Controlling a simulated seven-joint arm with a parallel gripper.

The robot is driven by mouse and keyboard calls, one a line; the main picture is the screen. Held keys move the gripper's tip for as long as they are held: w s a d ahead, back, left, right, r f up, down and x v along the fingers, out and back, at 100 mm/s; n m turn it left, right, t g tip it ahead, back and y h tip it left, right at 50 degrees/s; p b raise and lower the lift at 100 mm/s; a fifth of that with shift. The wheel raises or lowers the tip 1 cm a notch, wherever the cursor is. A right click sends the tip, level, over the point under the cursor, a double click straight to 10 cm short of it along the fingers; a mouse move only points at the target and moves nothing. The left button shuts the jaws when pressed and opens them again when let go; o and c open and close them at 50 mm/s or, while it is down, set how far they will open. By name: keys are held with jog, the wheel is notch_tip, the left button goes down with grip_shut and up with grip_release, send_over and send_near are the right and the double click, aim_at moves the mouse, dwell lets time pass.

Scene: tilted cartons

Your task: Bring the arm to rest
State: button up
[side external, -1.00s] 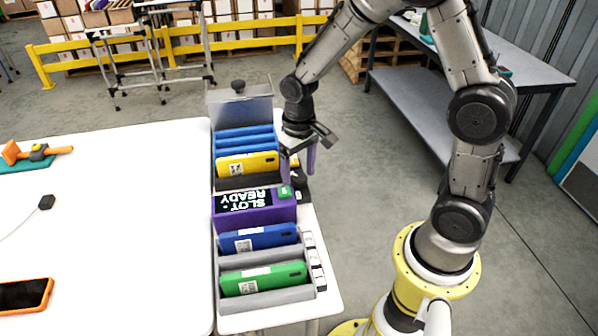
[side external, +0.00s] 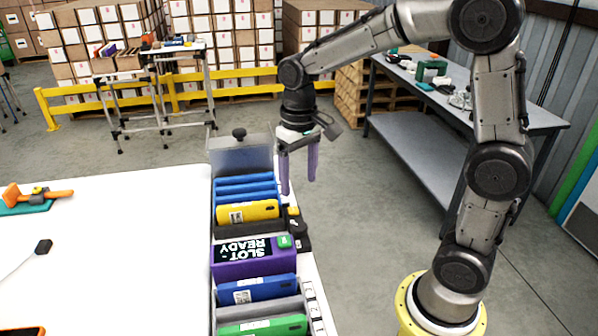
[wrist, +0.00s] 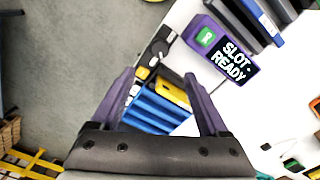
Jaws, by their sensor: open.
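My gripper (side external: 299,172) hangs with its two purple fingers pointing down, above and just right of the far end of the carton rack. It is open and nothing is between the fingers. In the wrist view my gripper (wrist: 160,85) shows both fingers spread apart, with the blue dividers and part of a yellow case seen beyond and between them. It is apart from everything on the table.
The rack on the white table (side external: 110,240) holds blue dividers (side external: 245,187), a yellow case (side external: 247,211), a purple box (side external: 254,261) reading "SLOT READY", a blue case (side external: 258,289) and a green case (side external: 264,326). A grey bench (side external: 430,140) stands behind my arm.

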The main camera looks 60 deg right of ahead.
jog(key=shift+r, duration=0.6)
jog(key=s+a+r+t, duration=0.1)
jog(key=s+r+t, duration=0.2)
jog(key=s+r, duration=0.4)
jog(key=s+f+n+t, duration=0.2)
jog(key=s+f+n, duration=0.1)
jog(key=s, duration=0.7)
jog(key=shift+s+a+t, duration=0.3)
jog(key=shift+s+a, duration=0.05)
jog(key=shift+a, duration=0.05)
jog(key=shift+c, duration=0.2)
